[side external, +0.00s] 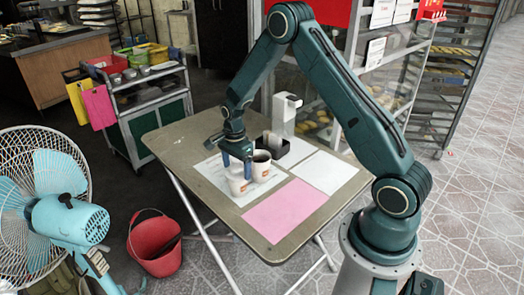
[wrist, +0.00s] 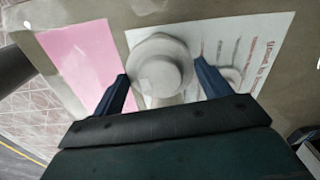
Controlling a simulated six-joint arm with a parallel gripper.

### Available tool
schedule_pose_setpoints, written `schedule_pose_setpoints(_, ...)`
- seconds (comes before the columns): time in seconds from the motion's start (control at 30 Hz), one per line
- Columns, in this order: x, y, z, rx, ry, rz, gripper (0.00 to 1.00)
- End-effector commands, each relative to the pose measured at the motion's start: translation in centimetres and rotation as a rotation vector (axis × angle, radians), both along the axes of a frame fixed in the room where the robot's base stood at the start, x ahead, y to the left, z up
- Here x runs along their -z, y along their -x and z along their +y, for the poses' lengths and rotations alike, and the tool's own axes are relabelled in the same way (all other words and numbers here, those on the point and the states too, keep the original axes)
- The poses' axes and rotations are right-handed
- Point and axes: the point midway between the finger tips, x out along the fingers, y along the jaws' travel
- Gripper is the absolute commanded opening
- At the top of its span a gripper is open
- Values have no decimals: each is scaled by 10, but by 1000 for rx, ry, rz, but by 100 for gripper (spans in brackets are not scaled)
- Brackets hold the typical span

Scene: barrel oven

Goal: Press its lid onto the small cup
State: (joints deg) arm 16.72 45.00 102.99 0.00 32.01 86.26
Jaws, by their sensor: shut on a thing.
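A white cup (side external: 238,187) with a small dark and orange mark stands on the white sheet, directly under my gripper (side external: 236,167). In the wrist view a round white lid (wrist: 160,70) sits between the two blue fingertips of my gripper (wrist: 162,82). My gripper is shut on the lid, one finger on each side, pointing down at the cup's top. Whether the lid touches the cup's rim or is seated on it, I cannot tell. A second white cup (side external: 261,168) with a dark open top stands close beside, to the right.
A dark tray with a white dispenser (side external: 286,113) stands behind the cups.

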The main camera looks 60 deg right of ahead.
Motion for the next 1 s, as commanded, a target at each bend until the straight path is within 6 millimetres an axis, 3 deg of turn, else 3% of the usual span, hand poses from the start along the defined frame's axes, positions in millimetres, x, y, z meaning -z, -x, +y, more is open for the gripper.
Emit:
schedule_pose_setpoints(0.37,0,0,0,0,0,0,56)
schedule_pose_setpoints(0.4,0,0,0,0,0,0,85)
schedule_pose_setpoints(0.5,0,0,0,0,0,0,100)
schedule_pose_setpoints(1.0,-3,0,0,0,0,-1,100)
